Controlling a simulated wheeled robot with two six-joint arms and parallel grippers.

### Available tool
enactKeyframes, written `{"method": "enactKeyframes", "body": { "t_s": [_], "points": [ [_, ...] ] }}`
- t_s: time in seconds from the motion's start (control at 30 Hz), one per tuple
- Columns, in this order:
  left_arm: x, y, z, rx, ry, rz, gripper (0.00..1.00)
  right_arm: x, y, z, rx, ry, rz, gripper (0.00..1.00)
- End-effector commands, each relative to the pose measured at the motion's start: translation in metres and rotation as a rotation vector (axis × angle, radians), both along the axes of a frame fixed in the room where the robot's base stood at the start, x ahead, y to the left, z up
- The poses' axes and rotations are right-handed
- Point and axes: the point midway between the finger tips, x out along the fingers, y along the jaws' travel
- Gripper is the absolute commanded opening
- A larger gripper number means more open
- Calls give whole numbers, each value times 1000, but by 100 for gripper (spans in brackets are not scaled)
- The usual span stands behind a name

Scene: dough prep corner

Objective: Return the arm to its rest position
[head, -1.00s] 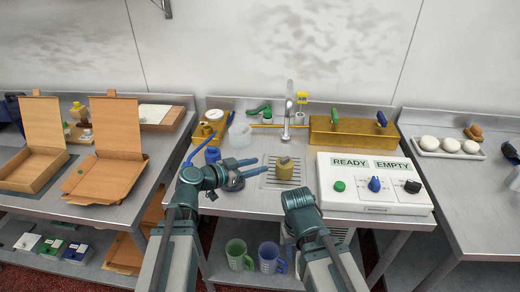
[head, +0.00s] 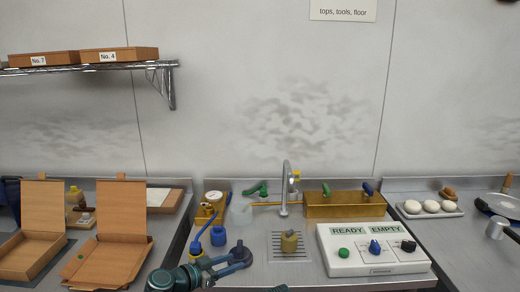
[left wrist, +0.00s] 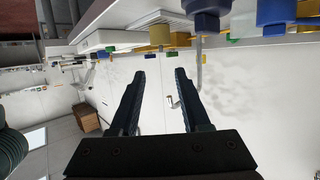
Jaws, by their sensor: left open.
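My left gripper (head: 246,260) is at the bottom of the head view, its fingers pointing right over the front left of the middle counter. It is open. In the left wrist view its two dark fingers (left wrist: 163,72) stand apart with nothing between them. My left arm comes in from the bottom left and is mostly cut off. Of my right arm only a small dark piece shows at the bottom edge. The right gripper is not in view.
A dark round object (head: 239,247) is beside the left fingers. A brass block (head: 289,241) sits on the drain grid. A white control box (head: 385,264) stands to the right. Open cardboard boxes (head: 124,207) are left. A tap (head: 285,180) rises behind.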

Motion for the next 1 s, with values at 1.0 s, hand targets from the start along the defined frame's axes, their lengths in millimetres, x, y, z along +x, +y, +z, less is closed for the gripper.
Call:
{"method": "enactKeyframes", "body": {
  "t_s": [1.0],
  "points": [
    [-154,-62,-143,551,948,85,47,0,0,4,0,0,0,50]
  ]
}}
